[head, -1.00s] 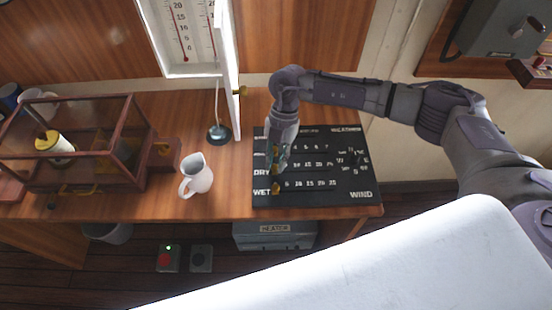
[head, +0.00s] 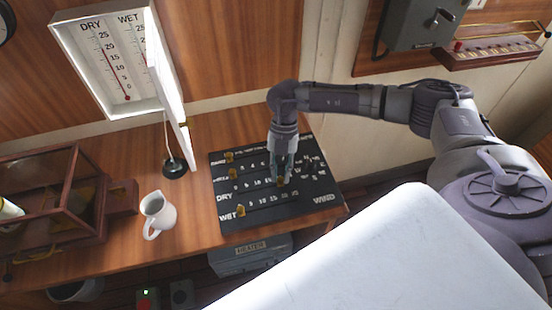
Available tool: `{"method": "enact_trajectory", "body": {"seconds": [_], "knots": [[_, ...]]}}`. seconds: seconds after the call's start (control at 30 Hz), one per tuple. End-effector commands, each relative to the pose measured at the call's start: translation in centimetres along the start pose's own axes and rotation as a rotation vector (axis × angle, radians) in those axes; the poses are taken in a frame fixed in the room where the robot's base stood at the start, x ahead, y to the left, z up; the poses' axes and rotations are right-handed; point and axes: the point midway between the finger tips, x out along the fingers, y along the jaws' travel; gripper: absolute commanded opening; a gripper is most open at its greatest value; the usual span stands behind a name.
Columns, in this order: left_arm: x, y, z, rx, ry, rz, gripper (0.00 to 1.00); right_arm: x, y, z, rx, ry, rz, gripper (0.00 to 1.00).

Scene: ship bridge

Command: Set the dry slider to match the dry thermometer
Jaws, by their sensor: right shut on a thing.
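The dry thermometer (head: 115,72) is the left tube in the white wall case. Its thin red column rises into the upper part of the scale, around 20; the exact top is too fine to read. The black slider board (head: 322,190) lies on the desk with rows of white numbers. My right gripper (head: 284,175) points down over the board and is shut on the dry slider knob (head: 282,182), well right along the DRY row. The fingers partly hide the knob and nearby numbers. The wet slider knob (head: 241,211) sits at its row's left end. My left gripper is out of view.
Two more brass knobs (head: 229,157) stand at the left ends of the upper rows. A white jug (head: 157,213) and a glazed wooden box (head: 60,205) stand to the left.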

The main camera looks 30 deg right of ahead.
Motion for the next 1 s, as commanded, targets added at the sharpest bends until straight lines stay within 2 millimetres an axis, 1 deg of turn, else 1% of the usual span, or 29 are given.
{"method": "enact_trajectory", "body": {"seconds": [0.03, 0.07, 0.2, 0.43, 0.5, 0.57, 0.63, 0.77, 1.0], "knots": [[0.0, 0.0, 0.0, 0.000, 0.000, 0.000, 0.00, -0.1, 0.1, 0.0, -0.001, -0.001, 0.002, 0.00], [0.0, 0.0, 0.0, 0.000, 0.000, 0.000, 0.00, -0.1, 0.1, 0.0, -0.001, -0.001, 0.002, 0.22], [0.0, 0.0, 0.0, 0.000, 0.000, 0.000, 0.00, -0.1, 0.1, 0.0, -0.001, 0.000, 0.001, 0.46], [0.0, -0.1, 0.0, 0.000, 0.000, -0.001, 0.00, 0.0, 0.1, 0.0, 0.000, 0.000, 0.001, 0.46], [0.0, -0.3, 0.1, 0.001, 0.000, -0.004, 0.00, -0.1, 0.1, 0.0, 0.000, 0.000, 0.001, 0.46], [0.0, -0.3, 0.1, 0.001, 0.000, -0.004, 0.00, -0.4, 0.1, 0.0, 0.000, -0.001, 0.001, 0.46], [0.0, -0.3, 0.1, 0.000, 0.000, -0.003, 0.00, -1.1, 0.1, 0.0, 0.000, -0.001, 0.001, 0.46], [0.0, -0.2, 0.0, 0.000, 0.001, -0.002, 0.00, -3.5, 0.1, 0.1, 0.001, -0.004, 0.003, 0.46], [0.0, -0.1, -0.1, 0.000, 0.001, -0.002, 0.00, -8.6, 0.1, 0.1, 0.000, -0.003, 0.004, 0.46]]}}
